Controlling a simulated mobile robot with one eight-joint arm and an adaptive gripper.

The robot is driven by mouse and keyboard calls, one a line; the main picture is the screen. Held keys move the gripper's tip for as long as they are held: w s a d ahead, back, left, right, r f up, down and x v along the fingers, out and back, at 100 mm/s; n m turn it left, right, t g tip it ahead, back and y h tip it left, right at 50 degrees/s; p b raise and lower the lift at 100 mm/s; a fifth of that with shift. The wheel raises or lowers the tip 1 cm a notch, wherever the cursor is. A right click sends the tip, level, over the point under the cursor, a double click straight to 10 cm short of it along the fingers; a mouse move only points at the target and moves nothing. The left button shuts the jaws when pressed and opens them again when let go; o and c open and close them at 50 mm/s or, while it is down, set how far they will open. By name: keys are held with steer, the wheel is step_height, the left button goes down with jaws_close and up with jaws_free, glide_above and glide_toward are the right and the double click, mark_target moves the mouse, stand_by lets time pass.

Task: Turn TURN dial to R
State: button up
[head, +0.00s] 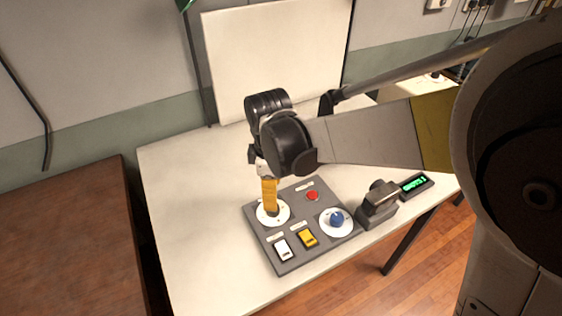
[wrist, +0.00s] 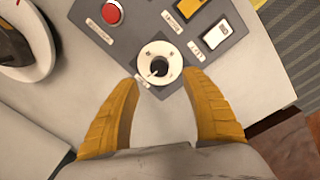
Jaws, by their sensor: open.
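The dial has a black knob (wrist: 159,67) on a round white plate (wrist: 172,52), at the top centre of the wrist view. A pale mark on the knob appears to face the lower left. The letters on the plate and its label are too small to read surely. In the head view the white plate (head: 262,219) shows at the panel's left, with its knob largely hidden by my gripper (head: 270,208). My gripper is open, with yellow fingers pointing down at the dial. In the wrist view the fingertips (wrist: 161,79) stand apart on either side of the dial's lower part. Contact cannot be told.
The grey panel (head: 296,197) also bears a red button (head: 313,196), a blue knob (head: 337,217), a yellow switch (head: 307,239) and a white switch (head: 283,249). A dark lever device (head: 379,203) and green display (head: 413,186) stand at right. The table's left side is clear.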

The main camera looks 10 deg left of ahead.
steer(key=f+b, duration=0.1)
steer(key=f, duration=0.4)
steer(key=f+b, duration=0.1)
steer(key=f, duration=0.2)
steer(key=shift+w+b, duration=0.25)
steer(key=shift+b, duration=0.1)
jaws_close()
